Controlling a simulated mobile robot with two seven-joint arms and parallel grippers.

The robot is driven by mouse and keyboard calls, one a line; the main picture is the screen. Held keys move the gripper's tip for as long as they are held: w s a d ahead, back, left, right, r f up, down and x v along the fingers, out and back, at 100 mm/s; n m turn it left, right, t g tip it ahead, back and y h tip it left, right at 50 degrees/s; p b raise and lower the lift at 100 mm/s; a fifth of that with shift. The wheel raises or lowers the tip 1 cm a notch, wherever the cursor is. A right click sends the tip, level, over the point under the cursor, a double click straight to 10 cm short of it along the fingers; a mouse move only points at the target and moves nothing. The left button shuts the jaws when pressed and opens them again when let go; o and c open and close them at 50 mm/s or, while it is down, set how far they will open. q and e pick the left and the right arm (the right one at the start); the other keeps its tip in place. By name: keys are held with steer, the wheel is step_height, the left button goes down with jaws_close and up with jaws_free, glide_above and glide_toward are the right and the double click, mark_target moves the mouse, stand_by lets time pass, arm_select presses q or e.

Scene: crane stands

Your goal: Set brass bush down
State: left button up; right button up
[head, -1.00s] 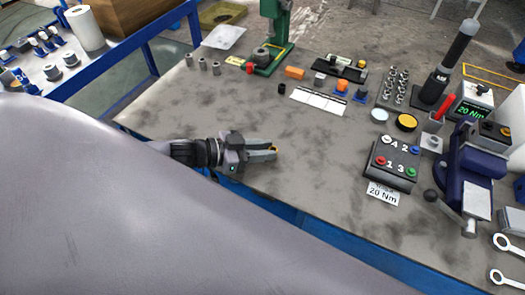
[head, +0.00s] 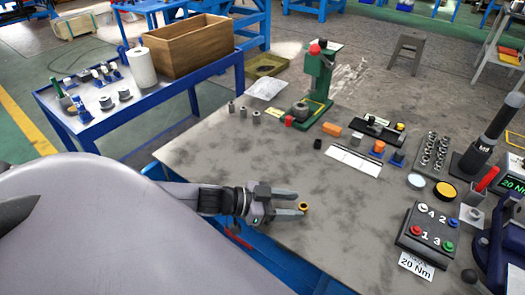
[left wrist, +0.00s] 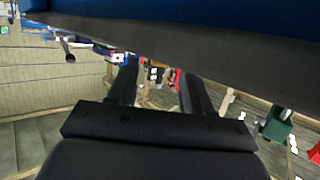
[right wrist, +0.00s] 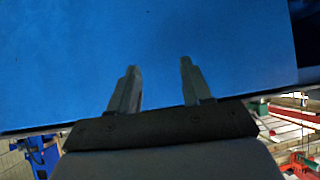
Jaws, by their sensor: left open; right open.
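The small brass bush (head: 304,207) is at the fingertips of my left gripper (head: 299,203), over the bare grey tabletop near its front edge. The left gripper's fingers are apart; the head view does not show clearly whether they touch the bush. The left wrist view shows the open fingers (left wrist: 157,78), but I cannot make out the bush there. My right gripper (right wrist: 158,72) is open and empty in front of a blue surface; it is out of the head view.
The workbench (head: 225,150) has free room around the bush. To the right are a black numbered button box (head: 428,234) and a yellow-topped round tin (head: 445,191). A green press (head: 318,85) stands at the back. A blue side table (head: 140,105) is at the left.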

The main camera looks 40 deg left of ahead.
arm_select(q)
steer(key=shift+p+v, duration=0.85)
steer(key=shift+v, duration=4.65)
arm_select(e)
steer(key=shift+d+r, duration=0.1)
steer(key=shift+r, duration=0.7)
arm_select(q)
steer(key=shift+r, duration=0.1)
